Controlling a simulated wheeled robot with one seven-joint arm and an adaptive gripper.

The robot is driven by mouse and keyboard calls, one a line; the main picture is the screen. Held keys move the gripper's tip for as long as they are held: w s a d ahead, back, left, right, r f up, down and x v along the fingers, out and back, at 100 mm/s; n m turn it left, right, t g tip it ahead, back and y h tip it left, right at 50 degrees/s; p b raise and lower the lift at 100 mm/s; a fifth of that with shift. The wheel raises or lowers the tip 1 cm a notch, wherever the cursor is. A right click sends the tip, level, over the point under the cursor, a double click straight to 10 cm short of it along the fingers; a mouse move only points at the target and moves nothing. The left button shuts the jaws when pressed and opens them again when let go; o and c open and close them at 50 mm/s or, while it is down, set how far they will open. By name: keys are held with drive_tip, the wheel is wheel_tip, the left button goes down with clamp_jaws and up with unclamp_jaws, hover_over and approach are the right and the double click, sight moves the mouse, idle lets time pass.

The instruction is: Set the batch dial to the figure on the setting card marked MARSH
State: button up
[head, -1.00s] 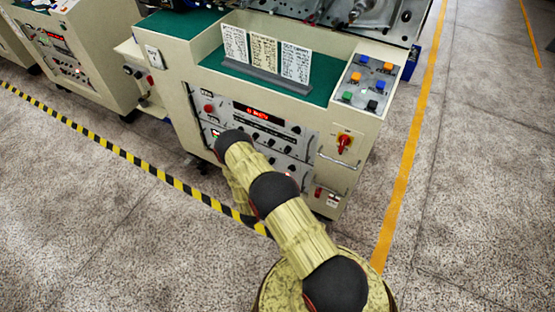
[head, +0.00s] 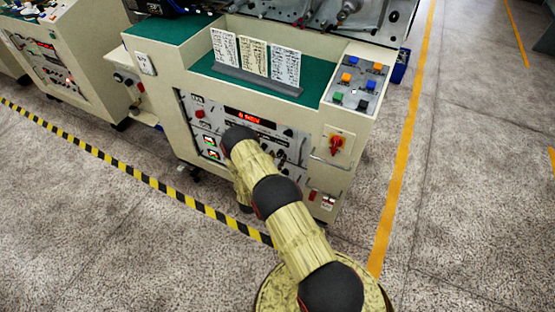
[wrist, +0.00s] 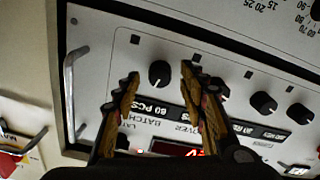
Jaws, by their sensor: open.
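My gripper (wrist: 161,76) is open in the wrist view, its two fingers apart and pointing at the control panel (wrist: 110,75). A black knob (wrist: 160,73) shows between the fingertips; I cannot tell how far off it is. Printing beside it reads BATCH and 60 PCS, so it seems to be the batch dial. In the head view my arm hides the gripper and part of the panel. Three setting cards (head: 225,48), (head: 254,56), (head: 286,67) stand in a grey holder (head: 257,81); their print, including any MARSH mark, is too small to read.
More black knobs (wrist: 218,88), (wrist: 262,103) sit in a row on the panel. A metal handle (wrist: 70,90) stands at its edge. A red switch (head: 336,146) and a button box (head: 358,85) are on the machine's right.

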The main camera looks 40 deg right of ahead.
drive_tip(key=shift+w+d, duration=0.15)
drive_tip(key=shift+d, duration=0.15)
drive_tip(key=shift+c, duration=0.4)
clamp_jaws()
